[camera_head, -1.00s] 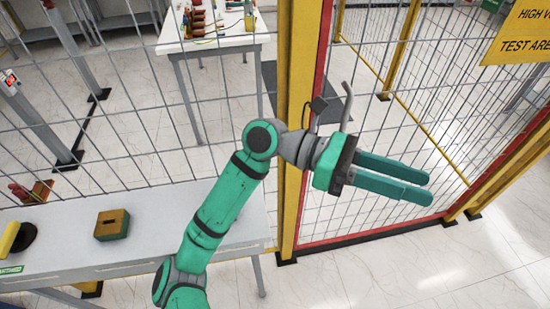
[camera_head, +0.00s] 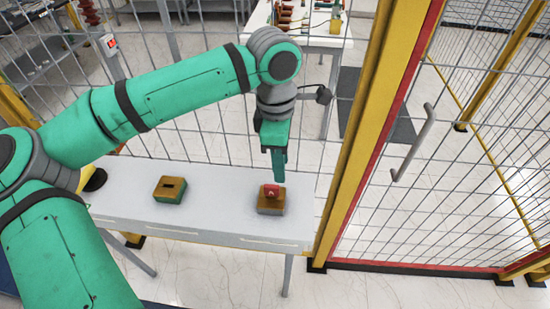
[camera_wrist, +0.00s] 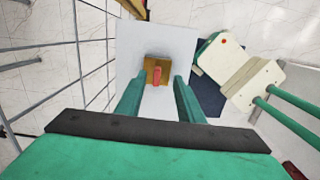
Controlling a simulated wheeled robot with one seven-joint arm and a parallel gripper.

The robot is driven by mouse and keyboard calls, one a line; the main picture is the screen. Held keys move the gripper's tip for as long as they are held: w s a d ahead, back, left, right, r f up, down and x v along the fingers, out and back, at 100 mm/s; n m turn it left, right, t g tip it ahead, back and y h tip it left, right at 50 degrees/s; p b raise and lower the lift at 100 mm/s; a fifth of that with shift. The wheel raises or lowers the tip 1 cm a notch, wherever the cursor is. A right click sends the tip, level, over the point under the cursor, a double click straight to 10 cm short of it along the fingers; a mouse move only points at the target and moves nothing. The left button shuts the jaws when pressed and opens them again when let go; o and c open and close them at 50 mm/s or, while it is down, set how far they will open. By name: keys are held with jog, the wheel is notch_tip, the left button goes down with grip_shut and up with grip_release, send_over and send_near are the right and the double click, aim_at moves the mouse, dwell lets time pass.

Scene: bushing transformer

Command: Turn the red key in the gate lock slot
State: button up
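The red key (camera_head: 271,190) stands upright in a brown-topped block (camera_head: 271,207) at the right end of the grey table. In the wrist view the key (camera_wrist: 156,75) shows as a narrow red bar on the brown block (camera_wrist: 152,66). My gripper (camera_head: 278,178) points down just above the key in the head view. In the wrist view its two green fingers (camera_wrist: 155,82) are apart, with the key ahead between their tips and nothing held. A second block (camera_head: 170,189) with a dark slot and a green base stands further left on the table.
The grey table (camera_head: 222,225) runs along a wire mesh fence. A yellow post (camera_head: 365,130) and a red-edged mesh gate with a grey handle (camera_head: 413,142) stand just right of it. A white table (camera_head: 300,33) stands behind the fence. The tabletop between the two blocks is clear.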

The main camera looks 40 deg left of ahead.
aim_at(272, 186)
jog(key=shift+s+a+f+y, duration=0.15)
jog(key=shift+s+a, duration=0.1)
jog(key=shift+a, duration=0.3)
jog(key=shift+s+a+f+y, duration=0.1)
jog(key=shift+s+a+y, duration=0.1)
jog(key=shift+a, duration=0.3)
notch_tip(272, 186, down, 10)
jog(key=shift+r, duration=0.1)
grip_shut()
jog(key=m, duration=0.4)
jog(key=shift+d+m, duration=0.1)
jog(key=shift+m, duration=0.8)
